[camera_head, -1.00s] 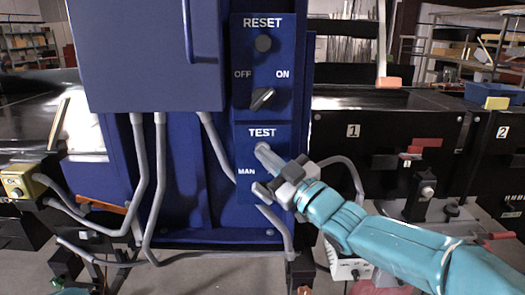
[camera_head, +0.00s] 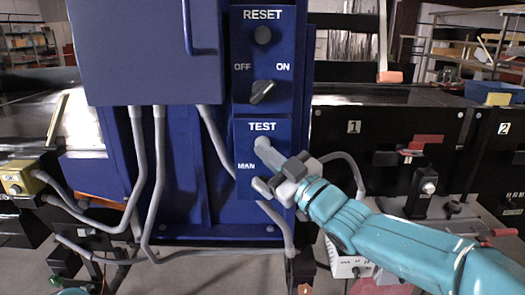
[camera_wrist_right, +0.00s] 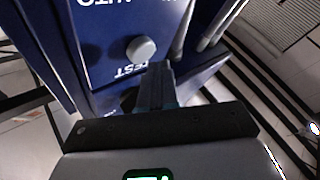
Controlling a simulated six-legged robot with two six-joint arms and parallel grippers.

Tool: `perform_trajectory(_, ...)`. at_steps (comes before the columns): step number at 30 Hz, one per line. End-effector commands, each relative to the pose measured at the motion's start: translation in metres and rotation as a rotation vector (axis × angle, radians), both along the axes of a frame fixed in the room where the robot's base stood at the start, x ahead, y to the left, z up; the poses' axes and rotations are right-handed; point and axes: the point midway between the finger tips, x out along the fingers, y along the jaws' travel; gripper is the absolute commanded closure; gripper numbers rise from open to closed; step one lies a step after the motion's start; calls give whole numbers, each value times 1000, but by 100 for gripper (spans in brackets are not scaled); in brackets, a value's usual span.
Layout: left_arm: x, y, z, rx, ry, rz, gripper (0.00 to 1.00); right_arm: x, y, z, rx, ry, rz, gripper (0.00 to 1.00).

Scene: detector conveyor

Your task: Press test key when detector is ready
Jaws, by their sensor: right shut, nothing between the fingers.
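The blue control panel (camera_head: 280,218) stands in the middle of the head view, with RESET, OFF/ON, TEST and MAN labels. The test key (camera_wrist_right: 140,50) is a round grey button next to the upside-down TEST label in the right wrist view. My right gripper (camera_head: 268,152) is shut and empty, its fingertips at the key just under the TEST label. In the right wrist view the gripper (camera_wrist_right: 156,66) points at the panel close beside the key; I cannot tell whether it touches. My left gripper is out of view.
A reset button (camera_head: 263,35) and an OFF/ON selector (camera_head: 263,92) sit above TEST. Grey conduits (camera_head: 160,180) run down the panel's front. A yellow box (camera_head: 22,178) is at the left. Black conveyor units (camera_head: 350,155) stand behind my right arm.

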Motion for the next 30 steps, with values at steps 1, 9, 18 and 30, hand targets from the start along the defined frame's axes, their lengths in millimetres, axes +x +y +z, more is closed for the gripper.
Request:
perform_trajectory(1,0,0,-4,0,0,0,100,-2,0,-2,1,-1,0,100)
perform_trajectory(9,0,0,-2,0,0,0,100,-3,0,0,-1,0,1,100)
perform_trajectory(18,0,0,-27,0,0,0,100,-26,0,-3,0,-4,1,100)
perform_trajectory(30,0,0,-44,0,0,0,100,-53,0,0,1,-1,0,100)
